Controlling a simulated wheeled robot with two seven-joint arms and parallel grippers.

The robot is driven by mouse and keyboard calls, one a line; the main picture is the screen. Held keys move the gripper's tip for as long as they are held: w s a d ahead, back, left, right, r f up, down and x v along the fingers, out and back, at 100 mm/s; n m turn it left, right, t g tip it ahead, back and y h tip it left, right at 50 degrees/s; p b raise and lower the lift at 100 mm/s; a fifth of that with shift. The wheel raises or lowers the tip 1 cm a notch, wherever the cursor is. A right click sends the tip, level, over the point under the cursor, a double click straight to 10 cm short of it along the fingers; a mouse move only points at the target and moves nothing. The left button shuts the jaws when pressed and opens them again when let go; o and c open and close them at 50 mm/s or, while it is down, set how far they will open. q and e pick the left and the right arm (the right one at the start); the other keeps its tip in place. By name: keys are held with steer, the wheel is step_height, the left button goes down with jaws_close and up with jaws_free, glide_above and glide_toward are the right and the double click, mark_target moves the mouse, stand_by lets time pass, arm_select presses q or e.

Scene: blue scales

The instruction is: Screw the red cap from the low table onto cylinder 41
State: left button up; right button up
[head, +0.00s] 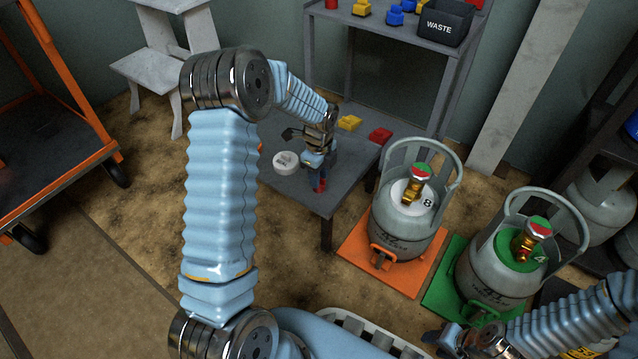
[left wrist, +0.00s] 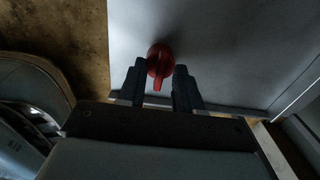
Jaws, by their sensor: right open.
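The red cap (head: 320,186) is at the front of the low table (head: 292,190), mostly hidden by my left gripper (head: 319,180) above it. In the left wrist view the red cap (left wrist: 160,58) lies between my left fingertips (left wrist: 159,72). The fingers are apart, with gaps beside the cap's narrow handle. A grey cylinder (head: 497,270) on a green scale (head: 440,292) has a green collar with a legible 4; any further digit is unclear. My right gripper (head: 445,338) is open and empty by that scale's front edge.
A grey cylinder marked 8 (head: 403,228) stands on an orange scale (head: 350,252) right of the low table. A white round piece (head: 286,162), a yellow piece (head: 350,122) and another red piece (head: 380,134) lie on the table. A waste bin (head: 446,22) is on the shelf behind.

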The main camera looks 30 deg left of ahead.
arm_select(q)
jaws_close()
steer(key=shift+r+p, duration=1.65)
steer(key=shift+r, duration=0.35)
